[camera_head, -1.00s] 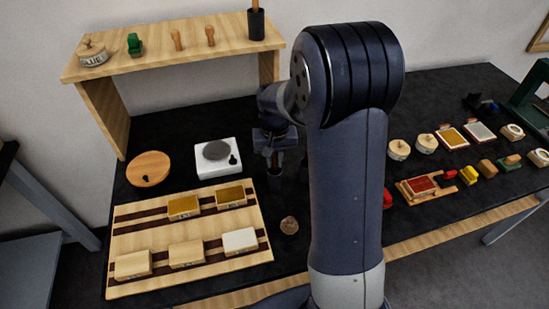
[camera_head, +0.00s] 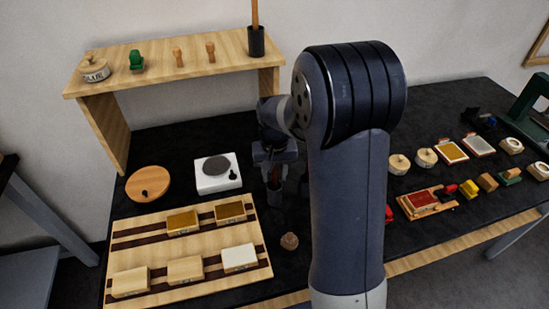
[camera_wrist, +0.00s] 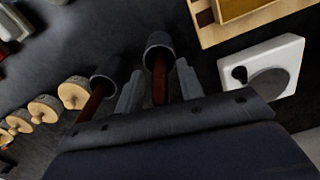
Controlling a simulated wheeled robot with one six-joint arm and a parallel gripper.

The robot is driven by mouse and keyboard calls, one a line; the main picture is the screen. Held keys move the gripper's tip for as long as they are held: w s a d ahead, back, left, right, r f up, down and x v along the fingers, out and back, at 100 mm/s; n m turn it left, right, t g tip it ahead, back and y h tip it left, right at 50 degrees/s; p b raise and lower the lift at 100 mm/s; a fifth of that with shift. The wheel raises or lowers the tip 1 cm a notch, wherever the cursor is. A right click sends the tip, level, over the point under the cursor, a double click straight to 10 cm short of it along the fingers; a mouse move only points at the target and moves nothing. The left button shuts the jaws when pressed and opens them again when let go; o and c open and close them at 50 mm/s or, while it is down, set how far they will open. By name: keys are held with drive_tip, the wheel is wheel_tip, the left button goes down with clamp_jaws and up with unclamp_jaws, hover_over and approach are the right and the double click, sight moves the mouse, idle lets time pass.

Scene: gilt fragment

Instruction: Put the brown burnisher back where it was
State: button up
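A brown burnisher (camera_wrist: 159,82) stands with its lower end in a dark round cup (camera_wrist: 158,46) in the wrist view. My gripper (camera_wrist: 158,88) is around its shaft, with one finger on each side and gaps showing between fingers and shaft. In the head view, my gripper (camera_head: 275,160) points down over the dark table, with a brown shaft (camera_head: 274,180) below it, partly hidden by my arm. A second brown-handled tool (camera_wrist: 95,103) stands in a second dark cup (camera_wrist: 105,80) beside the first in the wrist view.
A white scale (camera_head: 217,180) stands left of the cups, with a wooden tray (camera_head: 150,258) of blocks in front. A shelf (camera_head: 160,72) stands behind, bearing another dark cup (camera_head: 256,42) with a handle. A small round brown thing (camera_head: 289,241) lies nearby.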

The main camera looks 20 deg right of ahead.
wheel_tip(320, 180, up, 11)
drive_tip(key=shift+r+b, duration=0.15)
drive_tip(key=shift+b, duration=0.2)
